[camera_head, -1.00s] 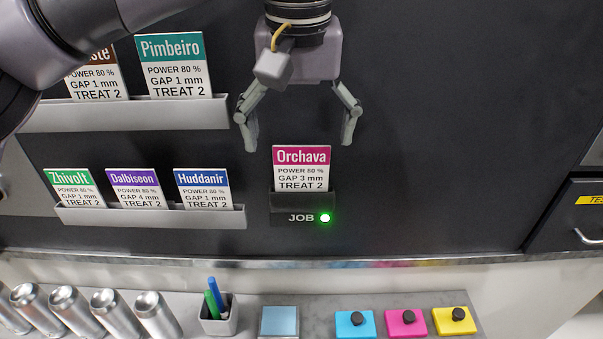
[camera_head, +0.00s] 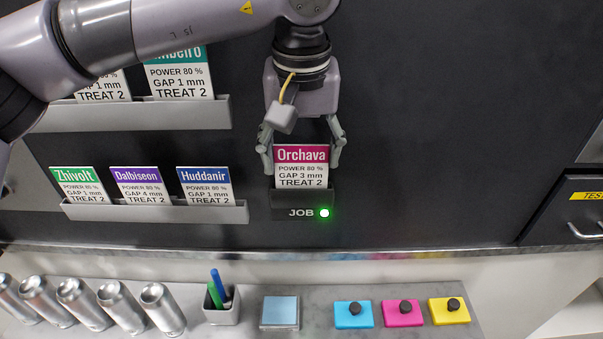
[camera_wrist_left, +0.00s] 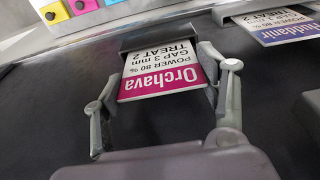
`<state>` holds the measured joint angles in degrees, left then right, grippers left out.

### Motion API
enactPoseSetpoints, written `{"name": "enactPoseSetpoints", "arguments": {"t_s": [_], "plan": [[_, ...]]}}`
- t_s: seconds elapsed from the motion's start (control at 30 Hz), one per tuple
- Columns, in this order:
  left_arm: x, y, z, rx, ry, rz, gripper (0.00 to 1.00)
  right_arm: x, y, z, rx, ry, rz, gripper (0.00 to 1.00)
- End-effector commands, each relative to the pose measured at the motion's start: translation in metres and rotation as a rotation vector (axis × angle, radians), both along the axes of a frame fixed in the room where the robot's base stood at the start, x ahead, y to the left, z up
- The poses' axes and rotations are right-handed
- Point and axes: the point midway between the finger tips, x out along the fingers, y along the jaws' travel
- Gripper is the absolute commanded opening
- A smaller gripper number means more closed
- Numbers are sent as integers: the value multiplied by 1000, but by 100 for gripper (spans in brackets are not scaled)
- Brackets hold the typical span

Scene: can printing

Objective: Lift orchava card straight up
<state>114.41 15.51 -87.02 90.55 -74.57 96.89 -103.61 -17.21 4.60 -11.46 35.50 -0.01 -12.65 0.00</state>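The Orchava card (camera_head: 301,169), white with a magenta top band, stands in the small dark JOB holder (camera_head: 302,202) on the dark panel. It shows upside down in the left wrist view (camera_wrist_left: 160,72), its lower end inside the holder. My left gripper (camera_head: 301,167) comes from above with one finger at each side edge of the card. The fingers are spread a little wider than the card, with narrow gaps showing, so it looks open around the card. The right gripper is not in view.
A grey rack (camera_head: 155,212) with Zhivolt, Dalbiseon and Huddanir cards is left of the holder. A higher rack (camera_head: 130,115) holds more cards. A green light (camera_head: 324,213) glows beside JOB. Cans, a pen cup (camera_head: 221,306) and colored blocks stand on the ledge below.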

Motion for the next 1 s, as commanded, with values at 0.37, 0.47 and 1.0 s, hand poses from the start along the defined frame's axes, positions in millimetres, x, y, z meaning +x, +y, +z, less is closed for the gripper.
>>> {"name": "enactPoseSetpoints", "arguments": {"t_s": [0.37,0.47,1.0], "plan": [[0,0,0,0,0,0,42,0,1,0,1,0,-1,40],[0,0,0,0,0,0,42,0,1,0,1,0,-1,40],[-19,0,30,0,-2,-6,43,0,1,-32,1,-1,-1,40]]}}
